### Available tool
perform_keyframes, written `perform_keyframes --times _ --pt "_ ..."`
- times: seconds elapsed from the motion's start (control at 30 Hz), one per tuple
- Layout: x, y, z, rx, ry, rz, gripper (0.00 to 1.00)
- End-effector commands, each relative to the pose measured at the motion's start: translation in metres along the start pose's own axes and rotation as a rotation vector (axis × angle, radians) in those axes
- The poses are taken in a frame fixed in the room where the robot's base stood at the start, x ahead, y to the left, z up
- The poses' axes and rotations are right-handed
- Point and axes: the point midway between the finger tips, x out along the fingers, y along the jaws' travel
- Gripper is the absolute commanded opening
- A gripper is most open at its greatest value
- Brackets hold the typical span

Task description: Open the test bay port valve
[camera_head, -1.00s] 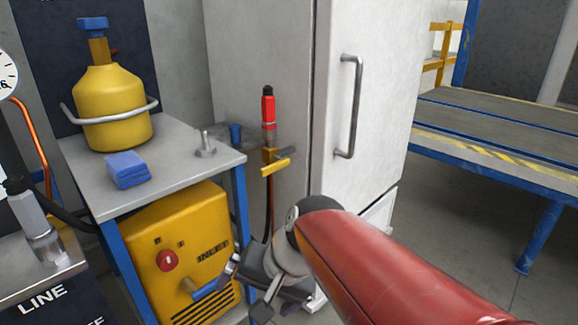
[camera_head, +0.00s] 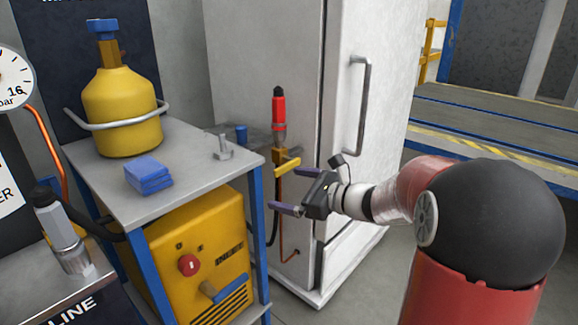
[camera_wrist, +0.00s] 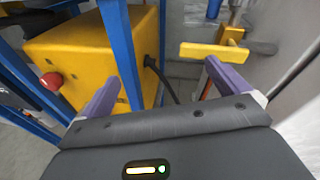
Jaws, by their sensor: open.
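The port valve has a yellow lever (camera_head: 287,165) on a brass body, below a red fitting with a black top (camera_head: 279,108), beside the white cabinet. The lever also shows in the wrist view (camera_wrist: 213,51), at upper right, lying roughly crosswise just beyond my right finger. My gripper (camera_head: 275,187) is open, with its purple fingers pointing left in the head view. The upper finger overlaps the lever's lower edge there; I cannot tell whether they touch. Nothing is between the fingertips in the wrist view (camera_wrist: 162,75).
A blue-legged bench (camera_head: 200,162) holds a yellow cylinder (camera_head: 120,115) and blue cloths (camera_head: 149,177). A yellow machine (camera_head: 190,240) sits below. The white cabinet (camera_head: 265,50) with a bar handle (camera_head: 362,105) stands behind. A dark hose hangs under the valve.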

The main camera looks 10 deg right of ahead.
Motion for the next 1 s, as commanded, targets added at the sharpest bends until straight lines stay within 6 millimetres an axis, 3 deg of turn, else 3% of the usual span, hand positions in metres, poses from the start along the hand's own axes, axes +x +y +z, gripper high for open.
perform_keyframes --times 0.1,0.23,0.37,0.73,1.0 --pt "-0.005 -0.035 -0.008 0.132 -0.07 -0.095 1.0" --pt "-0.01 -0.06 -0.013 0.221 -0.125 -0.164 1.0" --pt "-0.002 -0.066 -0.012 0.239 -0.138 -0.174 1.0" --pt "0.053 -0.075 -0.006 0.235 -0.135 -0.172 1.0" --pt "0.065 -0.077 -0.004 0.234 -0.134 -0.174 1.0"
